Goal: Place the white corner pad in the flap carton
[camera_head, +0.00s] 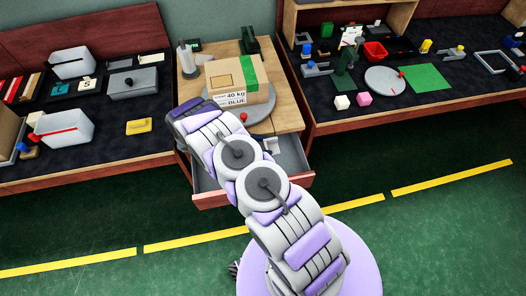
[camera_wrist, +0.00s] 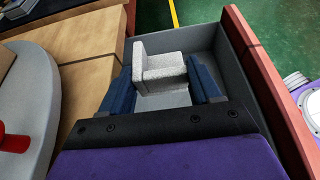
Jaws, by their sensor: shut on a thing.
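The white corner pad (camera_wrist: 160,70) is a speckled, L-shaped block inside the open grey drawer (camera_wrist: 218,38). My gripper (camera_wrist: 160,75) reaches down into the drawer, its two blue fingers on either side of the pad and shut on it. In the head view, my arm hides most of the gripper; a small pale part of the pad (camera_head: 271,145) shows in the drawer. The brown flap carton (camera_head: 258,84), with a green strip and a "40 kg BLUE" label, sits on the wooden top above the drawer. I cannot tell whether its flap is open.
The carton stands on a grey round turntable (camera_head: 264,124) with a red knob (camera_head: 243,117). A white bottle-like item (camera_head: 186,59) and a dark green item (camera_head: 249,41) stand behind it. The drawer's wooden front (camera_wrist: 265,75) rises close to the gripper. Side tables hold bins and blocks.

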